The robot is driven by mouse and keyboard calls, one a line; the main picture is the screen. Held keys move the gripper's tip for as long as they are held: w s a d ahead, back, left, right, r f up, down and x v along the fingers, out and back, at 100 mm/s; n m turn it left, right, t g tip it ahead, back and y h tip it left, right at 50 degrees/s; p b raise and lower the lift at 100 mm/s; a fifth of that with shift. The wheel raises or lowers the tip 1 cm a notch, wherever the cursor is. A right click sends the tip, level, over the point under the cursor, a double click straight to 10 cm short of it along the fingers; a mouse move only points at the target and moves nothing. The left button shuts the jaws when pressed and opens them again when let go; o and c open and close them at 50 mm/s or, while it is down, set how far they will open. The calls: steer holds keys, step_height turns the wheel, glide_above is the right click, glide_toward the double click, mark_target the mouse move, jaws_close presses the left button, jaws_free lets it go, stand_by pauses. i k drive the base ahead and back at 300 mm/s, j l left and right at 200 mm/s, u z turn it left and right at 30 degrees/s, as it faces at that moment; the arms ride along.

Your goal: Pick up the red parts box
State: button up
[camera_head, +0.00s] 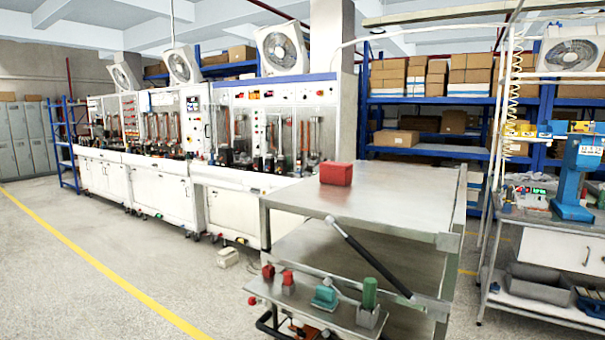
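The red parts box (336,173) sits on the bare steel top of a metal table or cart (405,205), near its far left edge. It stands upright with nothing touching its sides. My gripper does not show in this view, so its state cannot be seen.
A dark bar handle (370,258) slants across the cart's front. A lower tray (340,325) holds red and green items. Workbenches (150,185) line the left back, and a bench with a blue machine (575,180) stands at right. The floor at left (60,270) is clear.

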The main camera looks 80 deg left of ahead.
mark_target(330, 173)
steer(key=j+u, duration=0.1)
steer(key=u, duration=2.25)
